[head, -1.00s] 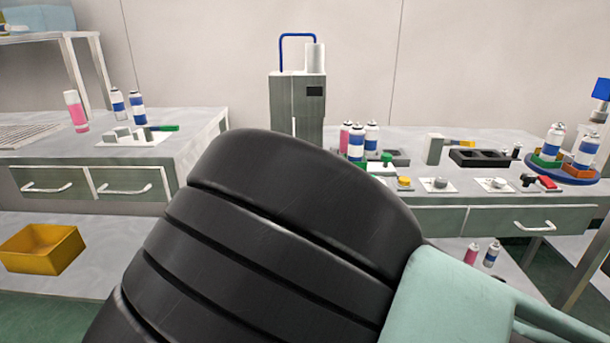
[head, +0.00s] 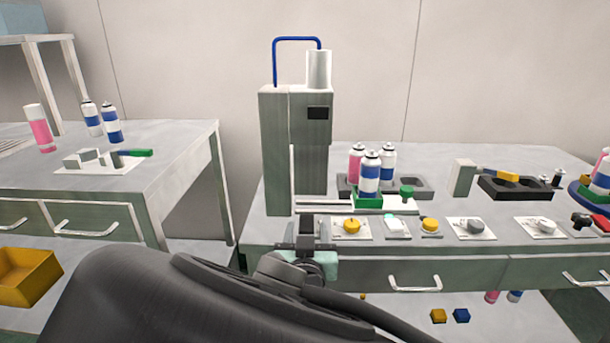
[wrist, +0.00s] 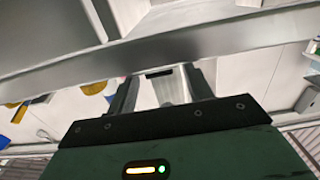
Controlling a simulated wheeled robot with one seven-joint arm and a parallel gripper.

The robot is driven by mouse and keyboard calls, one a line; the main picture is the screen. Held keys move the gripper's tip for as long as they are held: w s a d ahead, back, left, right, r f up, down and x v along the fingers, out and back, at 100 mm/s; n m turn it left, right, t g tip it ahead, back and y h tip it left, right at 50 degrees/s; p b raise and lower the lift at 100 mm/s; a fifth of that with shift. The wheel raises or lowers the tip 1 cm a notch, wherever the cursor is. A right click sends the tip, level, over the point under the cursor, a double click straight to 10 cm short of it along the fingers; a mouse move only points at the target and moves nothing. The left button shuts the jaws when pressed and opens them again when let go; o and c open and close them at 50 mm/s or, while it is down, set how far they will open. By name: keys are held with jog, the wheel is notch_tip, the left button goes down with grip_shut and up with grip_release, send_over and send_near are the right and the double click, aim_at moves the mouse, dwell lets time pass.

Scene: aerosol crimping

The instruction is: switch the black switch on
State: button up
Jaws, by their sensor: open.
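A black control (head: 581,221), which looks like the black switch, sits near the front right of the right-hand bench in the head view, beside a red button (head: 603,222). It is small, and I cannot tell its setting. My gripper (head: 306,234) is at the bench's front edge, below the press machine and far to the left of the black control. In the wrist view my gripper (wrist: 160,88) has its two fingers apart with nothing held between them. The black control cannot be made out in the wrist view.
The press machine (head: 275,150) stands behind my gripper. Drawer handles (head: 415,283) stick out below the bench top.

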jog(key=c, duration=1)
jog(key=shift+w+r+g+p, duration=0.1)
jog(key=shift+r+g+p, duration=0.25)
jog(key=shift+p, duration=0.35)
jog(key=g+p, duration=0.1)
jog(key=p, duration=0.1)
jog(key=shift+w+d+r+p, duration=0.1)
jog(key=shift+r+p, duration=0.25)
jog(key=shift+r+g+p, duration=0.2)
jog(key=shift+g+p, duration=0.55)
jog(key=shift+p, duration=0.45)
jog(key=shift+w+f+g+p, duration=0.1)
jog(key=shift+g+p, duration=0.4)
jog(key=shift+p, duration=0.25)
jog(key=shift+f, duration=0.15)
